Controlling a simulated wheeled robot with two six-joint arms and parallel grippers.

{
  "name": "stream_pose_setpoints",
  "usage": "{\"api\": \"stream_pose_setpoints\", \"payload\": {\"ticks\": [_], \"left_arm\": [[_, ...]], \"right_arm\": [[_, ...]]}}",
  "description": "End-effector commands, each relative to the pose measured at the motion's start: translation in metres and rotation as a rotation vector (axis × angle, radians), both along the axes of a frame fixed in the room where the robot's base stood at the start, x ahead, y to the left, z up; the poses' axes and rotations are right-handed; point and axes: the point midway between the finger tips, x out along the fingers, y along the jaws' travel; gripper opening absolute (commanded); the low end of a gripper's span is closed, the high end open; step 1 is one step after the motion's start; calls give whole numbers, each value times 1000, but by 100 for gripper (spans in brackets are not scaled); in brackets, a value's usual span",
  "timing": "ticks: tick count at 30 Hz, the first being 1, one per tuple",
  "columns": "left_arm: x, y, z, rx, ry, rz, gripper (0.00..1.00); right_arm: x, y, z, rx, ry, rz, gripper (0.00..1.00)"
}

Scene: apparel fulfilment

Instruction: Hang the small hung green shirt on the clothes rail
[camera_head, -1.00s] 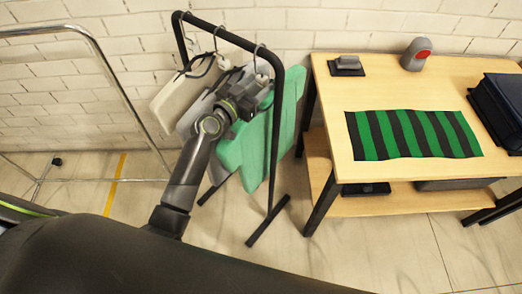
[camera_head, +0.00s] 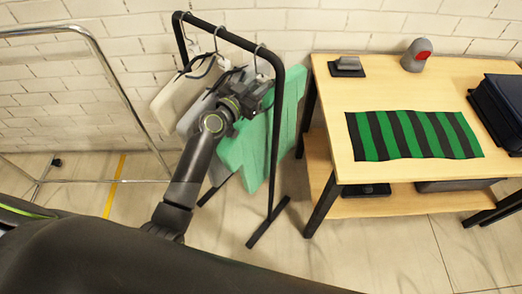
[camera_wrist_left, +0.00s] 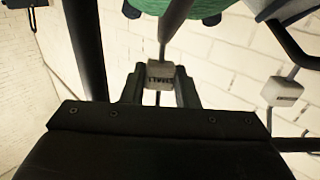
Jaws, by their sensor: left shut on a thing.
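The green shirt (camera_head: 240,152) hangs at the near right end of the black clothes rail (camera_head: 228,36). Its hanger hook (camera_head: 262,48) shows at the rail bar; I cannot tell whether the bar bears its weight. My left gripper (camera_head: 262,90) is below the bar at the top of the green shirt and hides part of the hanger. In the left wrist view, my left gripper (camera_wrist_left: 160,92) is shut on the pale size block (camera_wrist_left: 160,73) of the hanger, with the green shirt (camera_wrist_left: 205,8) at the top edge. My right gripper is not in view.
A white garment (camera_head: 172,103) and a grey garment (camera_head: 196,110) hang further along the rail. A wooden table (camera_head: 400,95) with a striped green-black cloth (camera_head: 412,134) stands to the right. An empty chrome rail (camera_head: 100,60) stands at left.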

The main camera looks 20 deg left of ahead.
Motion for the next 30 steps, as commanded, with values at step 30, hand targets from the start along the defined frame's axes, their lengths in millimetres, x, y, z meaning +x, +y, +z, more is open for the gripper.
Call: {"api": "stream_pose_setpoints", "payload": {"ticks": [30], "left_arm": [[0,0,32,1,-3,0,4]], "right_arm": [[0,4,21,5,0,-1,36]]}}
